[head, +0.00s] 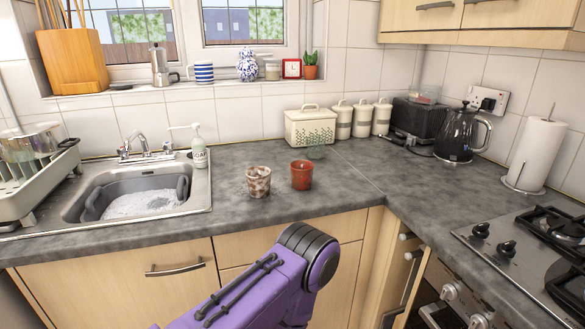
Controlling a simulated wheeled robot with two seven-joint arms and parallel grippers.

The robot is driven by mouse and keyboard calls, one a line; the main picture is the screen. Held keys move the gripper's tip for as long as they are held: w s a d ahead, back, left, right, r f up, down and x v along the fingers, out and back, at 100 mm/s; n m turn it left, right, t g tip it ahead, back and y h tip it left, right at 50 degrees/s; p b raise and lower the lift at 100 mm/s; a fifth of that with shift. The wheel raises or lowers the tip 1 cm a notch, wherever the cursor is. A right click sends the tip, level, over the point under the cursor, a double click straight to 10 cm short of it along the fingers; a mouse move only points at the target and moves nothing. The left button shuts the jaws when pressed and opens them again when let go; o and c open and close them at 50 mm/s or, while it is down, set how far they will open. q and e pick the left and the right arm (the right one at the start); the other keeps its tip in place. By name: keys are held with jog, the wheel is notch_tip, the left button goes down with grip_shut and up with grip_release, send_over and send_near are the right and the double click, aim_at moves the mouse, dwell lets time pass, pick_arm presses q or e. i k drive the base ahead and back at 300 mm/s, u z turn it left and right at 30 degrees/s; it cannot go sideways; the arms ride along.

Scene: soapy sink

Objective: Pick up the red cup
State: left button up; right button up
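The red cup (301,176) stands upright on the grey worktop (230,220), right of the sink. A brown-and-white mottled cup (258,182) stands just to its left, with a small gap between them. A purple link of one of my arms rises from the bottom of the head view, in front of the cabinets and below the worktop's front edge. Neither gripper shows, and nothing touches the red cup.
A bread bin (312,127), canisters and a black kettle (457,135) line the back. Worktop right of the red cup is clear.

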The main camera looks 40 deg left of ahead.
aim_at(301, 171)
jog(key=u, duration=0.5)
jog(key=i, duration=0.7)
jog(key=u, duration=1.4)
jog(key=i, duration=0.55)
jog(key=u, duration=0.5)
